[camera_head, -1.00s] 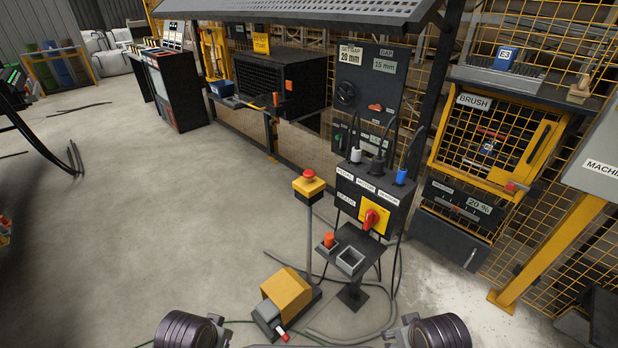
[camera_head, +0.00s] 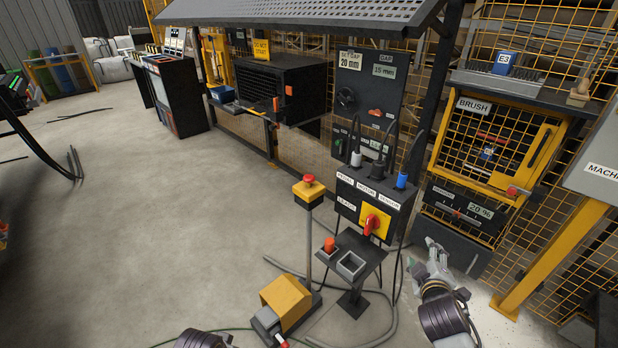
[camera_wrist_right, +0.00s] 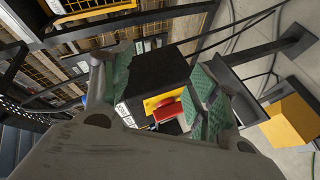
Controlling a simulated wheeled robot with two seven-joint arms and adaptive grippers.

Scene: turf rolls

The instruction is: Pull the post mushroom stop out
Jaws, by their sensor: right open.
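The post mushroom stop (camera_head: 309,180) is a red button on a yellow box with a black base, on top of a grey post left of the black control box (camera_head: 374,203). I cannot tell from here whether its head is in or out. My right gripper (camera_head: 428,262) is open and empty, low and to the right of the control box, well apart from the stop. In the right wrist view its green-padded fingers (camera_wrist_right: 165,88) frame the control box and its red switch (camera_wrist_right: 167,109), and I cannot make out the stop there. My left gripper is not in view.
A yellow pedal guard (camera_head: 286,299) stands on the floor below the post. A small stand (camera_head: 359,255) with a grey bin and a red piece is under the control box. Cables hang around it. The yellow mesh fence (camera_head: 560,270) is at right; open floor lies left.

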